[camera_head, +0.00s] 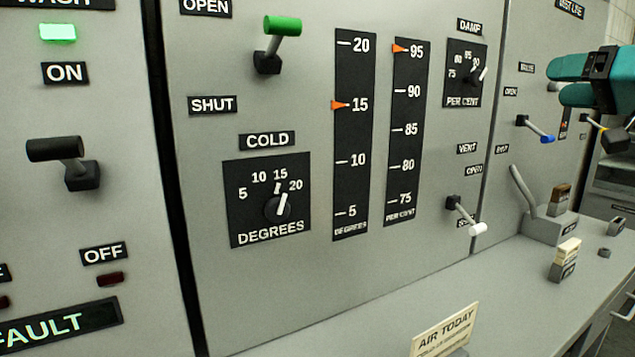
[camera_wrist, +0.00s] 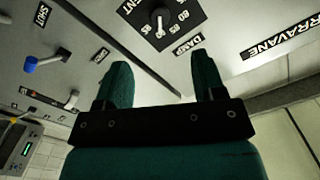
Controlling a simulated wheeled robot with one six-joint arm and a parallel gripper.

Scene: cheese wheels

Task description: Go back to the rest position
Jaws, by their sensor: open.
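My gripper (camera_wrist: 160,80) is open and empty in the wrist view, its two teal fingers apart in front of the panel. In the head view my gripper (camera_head: 572,82) shows at the upper right edge as teal fingers with a dark band, in front of the right-hand panel. The damp dial (camera_head: 476,74) is on the middle panel to its left; the dial also shows upside down in the wrist view (camera_wrist: 160,20), beyond the fingertips. The gripper appears apart from the dial and levers.
Levers stick out of the panels: green-tipped (camera_head: 282,27), white-tipped (camera_head: 477,229), blue-tipped (camera_head: 546,138) and black (camera_head: 55,149). A grey-handled block (camera_head: 548,225), small labelled blocks (camera_head: 568,251) and an "AIR TODAY" card (camera_head: 444,331) stand on the ledge (camera_head: 400,300).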

